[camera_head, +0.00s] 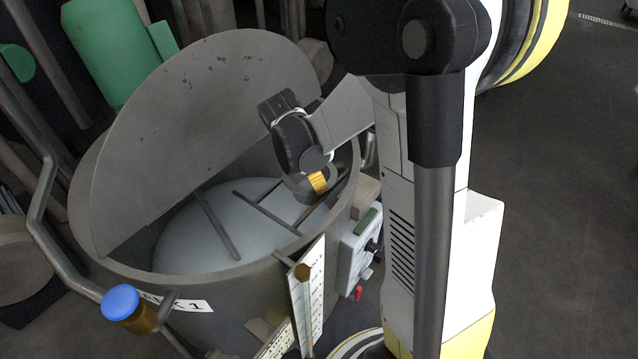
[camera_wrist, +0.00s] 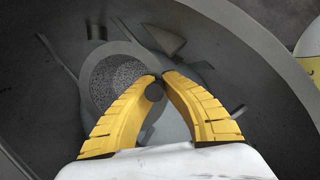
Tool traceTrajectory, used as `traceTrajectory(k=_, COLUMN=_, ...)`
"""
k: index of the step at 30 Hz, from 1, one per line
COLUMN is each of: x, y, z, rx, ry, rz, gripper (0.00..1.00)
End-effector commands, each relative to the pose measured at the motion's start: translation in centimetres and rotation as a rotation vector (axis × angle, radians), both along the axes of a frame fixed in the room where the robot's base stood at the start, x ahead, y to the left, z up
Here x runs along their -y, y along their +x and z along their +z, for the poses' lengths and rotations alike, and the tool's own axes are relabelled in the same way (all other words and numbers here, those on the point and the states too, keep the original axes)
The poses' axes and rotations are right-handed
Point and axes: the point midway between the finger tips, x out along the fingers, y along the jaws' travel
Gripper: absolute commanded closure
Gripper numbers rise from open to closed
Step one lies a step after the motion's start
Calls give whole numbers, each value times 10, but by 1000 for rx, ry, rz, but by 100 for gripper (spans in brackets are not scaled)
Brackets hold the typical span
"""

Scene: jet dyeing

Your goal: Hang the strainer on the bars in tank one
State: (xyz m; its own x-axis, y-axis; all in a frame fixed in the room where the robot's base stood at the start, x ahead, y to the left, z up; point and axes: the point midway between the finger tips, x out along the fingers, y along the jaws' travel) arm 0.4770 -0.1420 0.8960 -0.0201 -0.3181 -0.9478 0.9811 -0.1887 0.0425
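The tank marked 1 (camera_head: 262,290) stands open with its lid raised. Dark bars (camera_head: 218,225) cross its mouth above pale liquid. My gripper (camera_head: 318,182) is inside the right part of the mouth, with one yellow finger showing. In the wrist view, its yellow fingers (camera_wrist: 160,78) close together at the rim of the strainer (camera_wrist: 116,80), a round grey bowl with a speckled inside. A dark round handle end shows between the fingers. The strainer (camera_head: 303,191) is partly hidden by my gripper in the head view. I cannot tell whether it touches the bars.
The raised lid (camera_head: 190,130) stands behind and left of my gripper. A control box (camera_head: 358,250) sits on the tank's right side. A blue-capped pipe (camera_head: 122,302) is at front left. Open floor (camera_head: 560,200) lies right.

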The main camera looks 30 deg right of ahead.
Motion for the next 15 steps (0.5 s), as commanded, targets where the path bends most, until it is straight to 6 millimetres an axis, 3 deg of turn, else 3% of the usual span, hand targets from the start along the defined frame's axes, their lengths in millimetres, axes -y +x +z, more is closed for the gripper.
traceTrajectory(k=14, x=0, y=0, z=-12, rx=0, ry=0, rz=0, gripper=100)
traceTrajectory(k=15, x=0, y=0, z=-12, rx=0, ry=0, rz=0, gripper=87)
